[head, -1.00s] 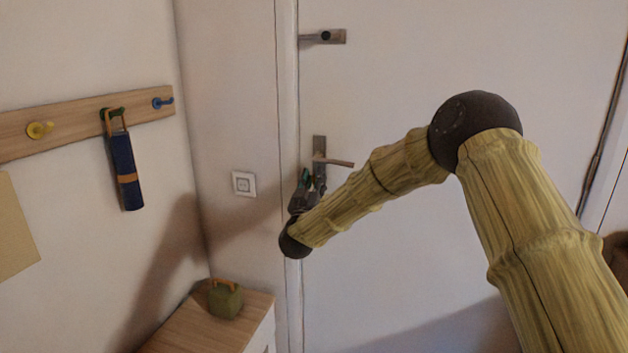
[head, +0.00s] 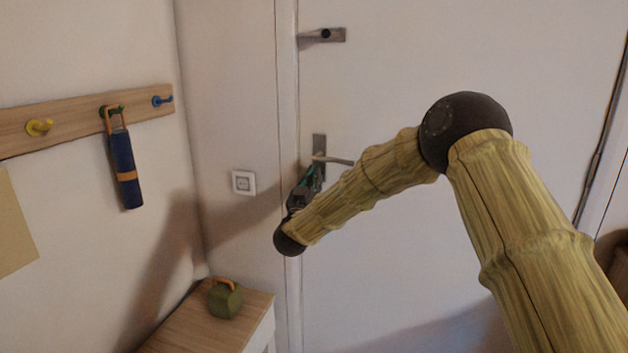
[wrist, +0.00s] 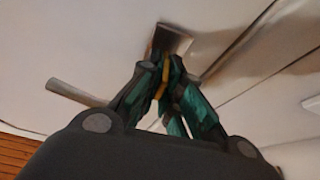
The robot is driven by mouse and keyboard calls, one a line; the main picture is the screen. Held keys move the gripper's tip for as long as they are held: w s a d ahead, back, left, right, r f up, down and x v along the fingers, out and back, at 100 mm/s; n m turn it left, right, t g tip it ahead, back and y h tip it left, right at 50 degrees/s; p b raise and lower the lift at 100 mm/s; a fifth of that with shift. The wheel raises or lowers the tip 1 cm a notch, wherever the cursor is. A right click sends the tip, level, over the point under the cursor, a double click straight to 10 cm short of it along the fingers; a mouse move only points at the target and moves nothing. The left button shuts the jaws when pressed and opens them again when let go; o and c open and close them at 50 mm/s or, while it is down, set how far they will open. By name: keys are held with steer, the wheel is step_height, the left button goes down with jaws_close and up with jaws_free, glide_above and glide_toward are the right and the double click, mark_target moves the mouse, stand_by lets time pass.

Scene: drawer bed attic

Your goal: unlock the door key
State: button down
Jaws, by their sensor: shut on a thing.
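The white door (head: 420,250) is shut and carries a metal handle plate (head: 319,144) with a lever (head: 340,160) pointing right. My gripper (head: 312,178) is at the lower part of this plate. In the wrist view, my gripper (wrist: 168,66) has its teal and black fingers closed together on a thin yellowish piece, which looks like the key (wrist: 157,62). The key lies against the handle plate (wrist: 172,38), with the lever (wrist: 75,92) to its left. The keyhole and the key's far end are hidden, so I cannot tell how far it is in or turned.
An upper lock (head: 325,36) is on the door above the handle. A rack (head: 70,118) with coloured hooks and a hanging blue umbrella (head: 124,165) is on the left wall. A wooden cabinet top (head: 190,320) with a green object (head: 225,300) stands below.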

steer(key=shift+m+h, duration=0.4)
steer(key=shift+m, duration=0.4)
steer(key=c, duration=1.6)
jaws_free()
steer(key=v, duration=1.2)
